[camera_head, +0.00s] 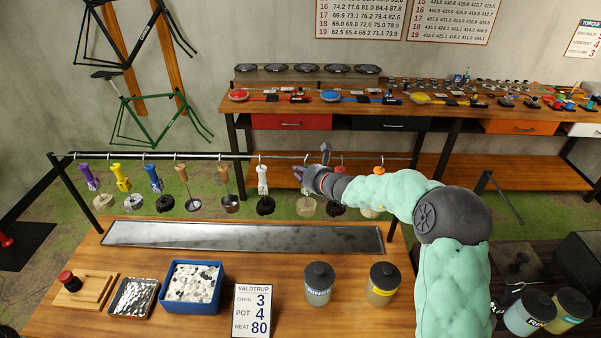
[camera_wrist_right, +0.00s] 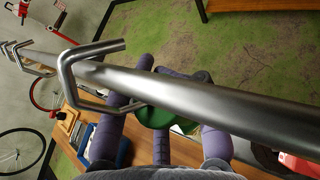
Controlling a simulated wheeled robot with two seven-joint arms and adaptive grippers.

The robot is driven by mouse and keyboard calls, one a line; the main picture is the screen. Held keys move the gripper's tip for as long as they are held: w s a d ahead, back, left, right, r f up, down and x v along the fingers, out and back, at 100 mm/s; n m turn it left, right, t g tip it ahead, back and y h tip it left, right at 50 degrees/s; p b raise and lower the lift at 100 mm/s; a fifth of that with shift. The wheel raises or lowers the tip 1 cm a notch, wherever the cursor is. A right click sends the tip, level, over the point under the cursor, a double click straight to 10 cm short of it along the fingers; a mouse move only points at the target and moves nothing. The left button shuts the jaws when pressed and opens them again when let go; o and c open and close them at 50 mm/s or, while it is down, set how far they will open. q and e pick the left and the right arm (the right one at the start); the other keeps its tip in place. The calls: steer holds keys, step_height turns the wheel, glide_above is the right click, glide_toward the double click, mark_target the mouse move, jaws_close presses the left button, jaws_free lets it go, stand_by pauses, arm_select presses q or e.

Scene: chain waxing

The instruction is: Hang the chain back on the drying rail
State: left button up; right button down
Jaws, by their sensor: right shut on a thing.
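The drying rail (camera_head: 225,156) is a thin metal bar above the bench, and it crosses the right wrist view (camera_wrist_right: 180,92) close to the camera. My right gripper (camera_head: 305,174) is at the rail, right of the white-handled hanger (camera_head: 262,180). Its purple fingers are shut on a green handle (camera_wrist_right: 153,116) with a bent metal hook (camera_wrist_right: 68,72). A pale chain coil (camera_head: 306,207) hangs below the gripper. My left gripper is out of view.
Several hangers, including purple (camera_head: 88,177), yellow (camera_head: 121,177) and blue (camera_head: 153,178), hang to the left. An orange-handled one (camera_head: 379,171) hangs to the right. A metal drip tray (camera_head: 240,237) lies below. Lidded pots (camera_head: 318,284), a blue tub (camera_head: 191,306) and a sign (camera_head: 252,311) stand in front.

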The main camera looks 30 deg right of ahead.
steer(key=c, duration=0.8)
jaws_free()
steer(key=shift+o, duration=0.2)
steer(key=p+v, duration=0.2)
steer(key=v, duration=0.9)
stand_by(0.3)
